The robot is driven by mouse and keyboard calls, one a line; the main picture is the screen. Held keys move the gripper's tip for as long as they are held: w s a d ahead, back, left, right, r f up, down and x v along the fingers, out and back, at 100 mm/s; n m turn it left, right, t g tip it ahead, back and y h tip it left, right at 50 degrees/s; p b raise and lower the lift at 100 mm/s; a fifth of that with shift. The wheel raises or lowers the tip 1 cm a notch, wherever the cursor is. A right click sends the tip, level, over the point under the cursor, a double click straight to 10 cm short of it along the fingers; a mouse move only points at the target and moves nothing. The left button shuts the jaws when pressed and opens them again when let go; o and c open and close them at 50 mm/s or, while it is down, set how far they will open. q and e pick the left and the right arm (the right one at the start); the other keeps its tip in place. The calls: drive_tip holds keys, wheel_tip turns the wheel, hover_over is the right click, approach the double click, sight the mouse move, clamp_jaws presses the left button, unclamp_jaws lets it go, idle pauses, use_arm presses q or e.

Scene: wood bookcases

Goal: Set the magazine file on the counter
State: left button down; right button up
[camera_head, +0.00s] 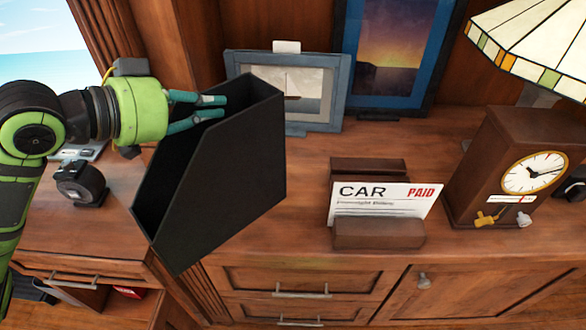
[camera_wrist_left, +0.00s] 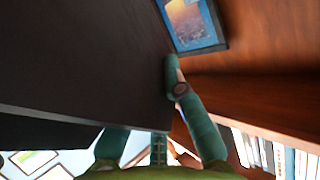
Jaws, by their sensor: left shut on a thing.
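The magazine file (camera_head: 225,165) is a tall black open-topped box with a slanted side, left of centre in the head view. My left gripper (camera_head: 223,107) reaches in from the left, its teal fingers at the file's upper part and shut on it. The file looks tilted, its lower corner overlapping the counter's front edge in the picture; its underside is hidden. In the left wrist view the file's dark side (camera_wrist_left: 80,60) fills the upper left, beside the teal fingers. The counter (camera_head: 300,225) is reddish-brown wood. My right gripper is not in view.
A grey-framed picture (camera_head: 318,85) and a blue-framed picture (camera_head: 395,55) stand behind. A wooden card holder (camera_head: 378,235) with a "CAR PAID" card, a clock (camera_head: 510,165) and a stained-glass lamp (camera_head: 530,40) occupy the right. A black tape dispenser (camera_head: 80,185) sits left. Bare counter lies between file and card holder.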

use_arm(q)
drive_tip(key=w+a+f+p, duration=0.1)
drive_tip(key=w+f, duration=0.9)
drive_tip(key=w, duration=0.1)
drive_tip(key=shift+w+a+f, duration=0.15)
drive_tip(key=shift+f, duration=0.25)
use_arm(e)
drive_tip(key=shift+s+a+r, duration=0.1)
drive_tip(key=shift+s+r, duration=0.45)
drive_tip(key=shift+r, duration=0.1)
use_arm(q)
drive_tip(key=c, duration=1.4)
unclamp_jaws()
drive_tip(key=shift+f, duration=0.15)
drive_tip(key=shift+o, duration=0.2)
drive_tip(key=b+v, duration=0.2)
drive_tip(key=v, duration=1)
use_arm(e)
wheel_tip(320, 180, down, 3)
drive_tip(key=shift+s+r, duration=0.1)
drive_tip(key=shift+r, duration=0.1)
